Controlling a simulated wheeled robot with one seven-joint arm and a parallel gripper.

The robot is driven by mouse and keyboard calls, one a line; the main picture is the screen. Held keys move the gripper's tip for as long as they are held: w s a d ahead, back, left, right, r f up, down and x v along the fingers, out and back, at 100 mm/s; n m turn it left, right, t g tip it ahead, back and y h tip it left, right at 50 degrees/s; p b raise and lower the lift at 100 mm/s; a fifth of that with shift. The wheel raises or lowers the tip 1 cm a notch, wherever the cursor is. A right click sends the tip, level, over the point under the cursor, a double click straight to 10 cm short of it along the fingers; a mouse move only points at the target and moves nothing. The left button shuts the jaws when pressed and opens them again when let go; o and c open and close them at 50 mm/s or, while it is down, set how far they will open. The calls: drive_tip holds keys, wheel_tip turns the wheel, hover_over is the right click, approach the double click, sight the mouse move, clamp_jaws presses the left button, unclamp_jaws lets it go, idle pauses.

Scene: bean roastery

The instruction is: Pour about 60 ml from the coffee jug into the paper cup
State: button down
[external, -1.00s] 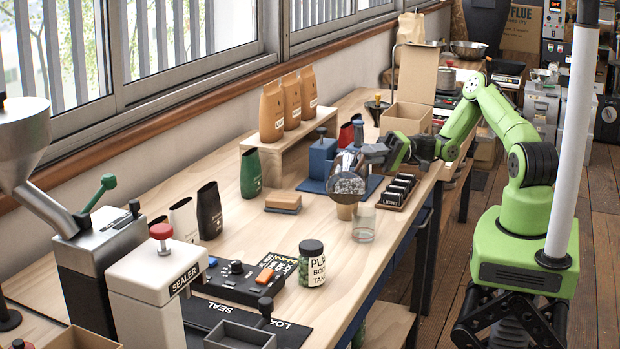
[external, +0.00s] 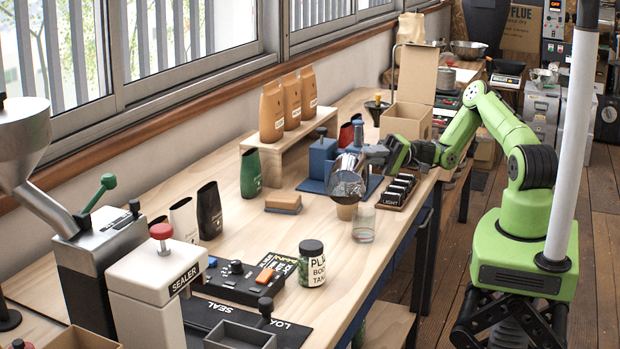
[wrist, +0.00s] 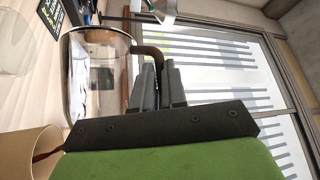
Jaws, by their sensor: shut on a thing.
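The jug fills the left of the wrist view (wrist: 95,75). The brown paper cup (external: 346,212) stands on the bench just below the jug, which hides part of its top. The cup also shows at lower left in the wrist view (wrist: 25,150). A thin dark streak runs from the jug's lip toward it. The cup's fill level is hidden.
A clear glass (external: 363,226) stands close beside the cup, near the bench edge. A dark rack of small labelled containers (external: 397,192) sits behind right, and a blue mat (external: 312,186) behind. A sponge-like block (external: 283,203) lies left.

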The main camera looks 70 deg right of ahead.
drive_tip(key=shift+d, duration=0.1)
drive_tip(key=shift+s+a+r+n+g+h+p, duration=0.1)
drive_tip(key=shift+s+a+n+g+h+p, duration=0.2)
drive_tip(key=shift+a+n+h, duration=0.45)
drive_tip(key=shift+s+a+r+n+g+h+p, duration=0.2)
drive_tip(key=shift+a+n+g+h, duration=0.35)
drive_tip(key=shift+a, duration=0.4)
drive_tip(key=shift+s+a+r+n+g+h+p, duration=0.1)
drive_tip(key=shift+s+a+n+g+h+p, duration=0.15)
drive_tip(key=shift+a+n+h, duration=0.55)
drive_tip(key=shift+a, duration=0.1)
drive_tip(key=a+f+n+h+b, duration=0.4)
drive_tip(key=a+f+h+b, duration=0.2)
drive_tip(key=h+b, duration=0.2)
drive_tip(key=shift+s+a+n+h+b, duration=0.25)
drive_tip(key=shift+s+n+h+b, duration=0.05)
drive_tip(key=shift+s+h+b, duration=0.1)
drive_tip(key=shift+w, duration=0.1)
idle(0.9)
